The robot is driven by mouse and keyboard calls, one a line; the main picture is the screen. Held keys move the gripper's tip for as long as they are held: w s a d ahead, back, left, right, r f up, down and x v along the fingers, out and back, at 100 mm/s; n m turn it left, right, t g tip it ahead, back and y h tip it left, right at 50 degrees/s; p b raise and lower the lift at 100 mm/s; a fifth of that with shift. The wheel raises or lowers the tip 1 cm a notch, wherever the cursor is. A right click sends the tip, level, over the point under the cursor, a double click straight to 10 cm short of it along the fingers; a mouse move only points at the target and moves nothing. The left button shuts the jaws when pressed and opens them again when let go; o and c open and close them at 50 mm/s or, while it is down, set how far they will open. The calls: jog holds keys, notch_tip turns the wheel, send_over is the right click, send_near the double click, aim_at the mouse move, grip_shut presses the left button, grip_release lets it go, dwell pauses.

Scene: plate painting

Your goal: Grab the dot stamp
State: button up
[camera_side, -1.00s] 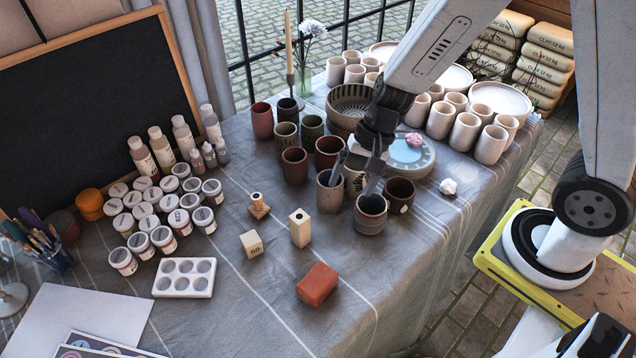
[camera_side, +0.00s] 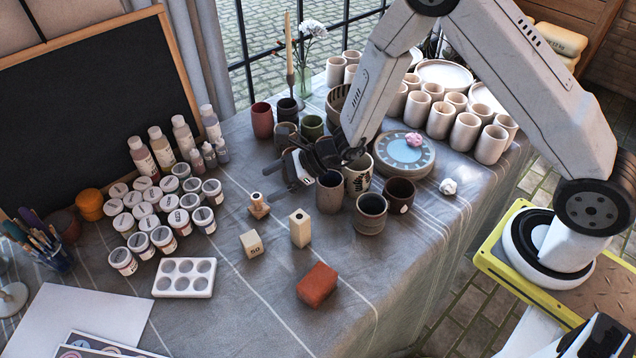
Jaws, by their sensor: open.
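Several small blocks that look like stamps stand on the cloth. One is a small wooden piece with a round knob and dark top (camera_side: 259,206). Another is a pale cube with dark marks (camera_side: 251,243). A taller pale block with a dark hole in its top (camera_side: 300,228) stands to the right. I cannot tell from their faces which one is the dot stamp. My gripper (camera_side: 279,178) is open and empty, above and behind the knobbed wooden piece, apart from it. Its fingers point left and down, and it hides part of the cups behind.
A reddish brick-like block (camera_side: 317,286) lies in front. Dark cups stand close by, including a grey-brown one (camera_side: 329,193) and a banded one (camera_side: 370,213). Paint jars (camera_side: 164,240) and a white palette (camera_side: 184,278) lie left. The cloth between palette and brick is clear.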

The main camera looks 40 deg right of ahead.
aim_at(256, 199)
jog(key=w+d+f+m+t+h, duration=0.1)
jog(key=w+d+f+m+t, duration=0.1)
jog(key=w+f+m+t, duration=0.1)
jog(key=shift+w+f+m+t+h, duration=0.4)
jog(key=shift+w+m+t, duration=0.2)
jog(key=shift+w+m, duration=0.55)
jog(key=shift+s+d, duration=0.1)
jog(key=shift+s, duration=0.05)
jog(key=shift+f, duration=3.1)
jog(key=shift+f, duration=0.1)
jog(key=shift+f, duration=0.4)
jog(key=shift+x, duration=2.45)
